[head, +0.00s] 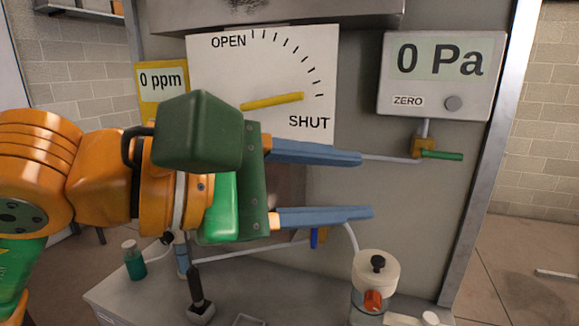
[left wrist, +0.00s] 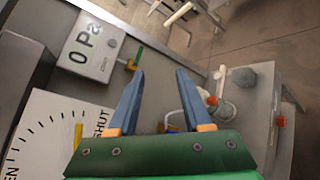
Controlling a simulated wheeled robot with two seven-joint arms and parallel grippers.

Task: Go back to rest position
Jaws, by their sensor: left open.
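My left gripper (head: 366,185) reaches in from the left in the head view, in front of the grey panel. Its two blue fingers are apart with nothing held between them. In the left wrist view, the open fingers (left wrist: 160,88) point toward the floor beyond the panel. My right gripper is in neither view. The white dial (head: 263,60) behind my left gripper has its yellow pointer (head: 272,101) near SHUT. The pressure gauge (head: 441,75) reads 0 Pa and has a ZERO knob. My gripper and wrist hide part of the panel's middle.
A green-handled valve (head: 440,155) sits below the gauge, close to the upper finger's right. A pot with a black knob (head: 377,275) and an orange-red fitting stands on the grey bench (head: 262,268). A teal bottle (head: 134,261) stands at left. Open floor (head: 515,265) lies right.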

